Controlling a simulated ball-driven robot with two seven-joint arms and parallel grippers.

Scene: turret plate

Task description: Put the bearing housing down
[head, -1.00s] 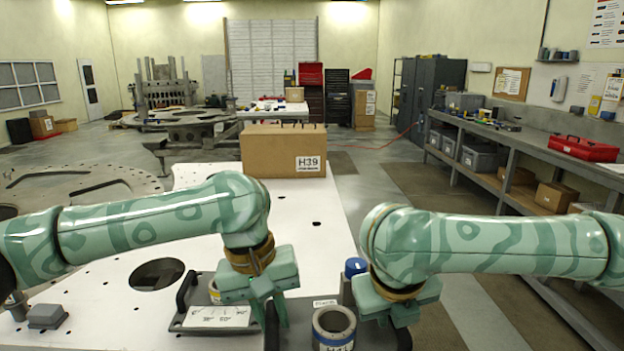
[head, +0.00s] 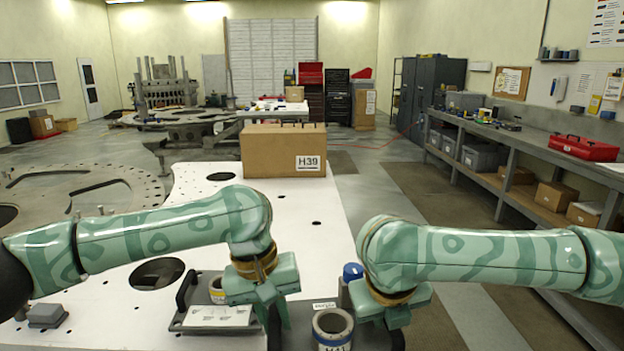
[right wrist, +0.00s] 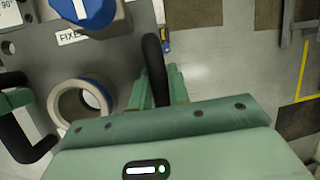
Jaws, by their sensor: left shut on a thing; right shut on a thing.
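The bearing housing appears to be the grey plate-like body (right wrist: 125,60) with two black handles, carrying a grey ring with a blue band (head: 333,326) and a blue knob (head: 352,271). The ring also shows in the right wrist view (right wrist: 62,98). My left gripper (head: 270,318) is shut on the left handle (right wrist: 22,145). My right gripper (head: 390,320) is shut on the right handle (right wrist: 155,70). The housing hangs between them at the bottom of the head view. Its underside is hidden, so I cannot tell whether it touches the white table (head: 320,230).
A dark tray (head: 186,323) with a black handle, paper and a yellow-banded ring stands close left of my left gripper. A cardboard box labelled H39 (head: 270,155) stands at the table's back. A small grey block (head: 46,315) lies left. The mid table is mostly clear.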

